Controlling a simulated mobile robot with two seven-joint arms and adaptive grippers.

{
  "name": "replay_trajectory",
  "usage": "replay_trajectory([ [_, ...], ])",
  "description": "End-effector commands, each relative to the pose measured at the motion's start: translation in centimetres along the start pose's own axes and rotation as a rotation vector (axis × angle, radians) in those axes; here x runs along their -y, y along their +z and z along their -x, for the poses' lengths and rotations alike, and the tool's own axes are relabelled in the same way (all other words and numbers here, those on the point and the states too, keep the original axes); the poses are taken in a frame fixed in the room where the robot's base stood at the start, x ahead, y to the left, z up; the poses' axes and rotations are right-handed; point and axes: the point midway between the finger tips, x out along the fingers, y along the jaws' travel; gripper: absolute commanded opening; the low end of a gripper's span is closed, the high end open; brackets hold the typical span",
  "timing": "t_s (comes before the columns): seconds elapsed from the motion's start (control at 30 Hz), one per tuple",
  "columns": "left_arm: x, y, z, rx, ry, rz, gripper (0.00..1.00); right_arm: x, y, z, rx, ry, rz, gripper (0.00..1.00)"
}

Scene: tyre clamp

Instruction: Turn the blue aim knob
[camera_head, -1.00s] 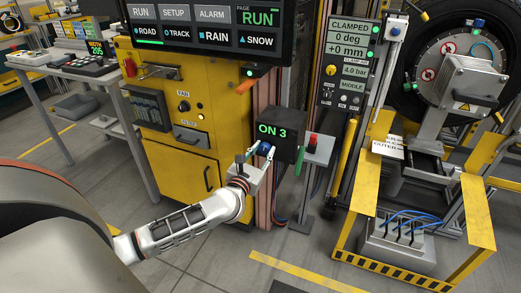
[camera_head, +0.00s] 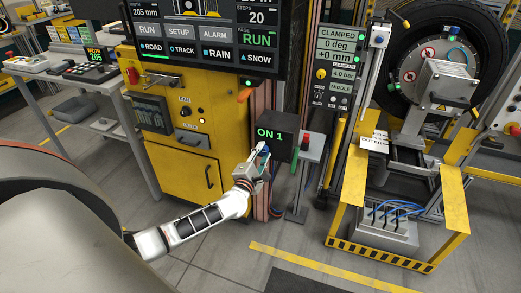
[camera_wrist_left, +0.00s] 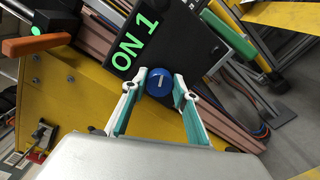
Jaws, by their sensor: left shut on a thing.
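A round blue knob (camera_wrist_left: 159,81) with a pale mark line sits on the face of a black box (camera_wrist_left: 185,45). The box display reads "ON 1" in green in the head view (camera_head: 270,134). My left gripper (camera_wrist_left: 161,84) has its two fingers on either side of the knob, shut on it. In the head view my left gripper (camera_head: 258,154) reaches the lower left edge of the box and largely hides the knob. My right gripper is in neither view now.
A red-topped button post (camera_head: 307,142) stands right of the box. A yellow cabinet (camera_head: 180,120) is behind on the left, under a large screen (camera_head: 205,35). A tyre (camera_head: 480,30) in a clamp machine with a yellow frame (camera_head: 450,225) stands at right.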

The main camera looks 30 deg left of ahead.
Motion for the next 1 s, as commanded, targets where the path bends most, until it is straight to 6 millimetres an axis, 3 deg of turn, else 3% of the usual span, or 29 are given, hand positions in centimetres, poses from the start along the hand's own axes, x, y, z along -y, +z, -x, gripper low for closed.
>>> replay_trajectory([
  [0.3,-0.1,0.2,0.0,0.0,-0.001,-0.255,0.07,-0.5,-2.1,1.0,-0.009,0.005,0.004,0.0],
  [0.6,0.1,0.0,0.0,0.0,-0.001,-0.398,0.07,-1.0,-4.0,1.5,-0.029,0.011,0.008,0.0],
  [1.0,0.3,-0.1,0.0,0.0,-0.001,-0.445,0.07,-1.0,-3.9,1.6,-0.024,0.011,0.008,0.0],
])
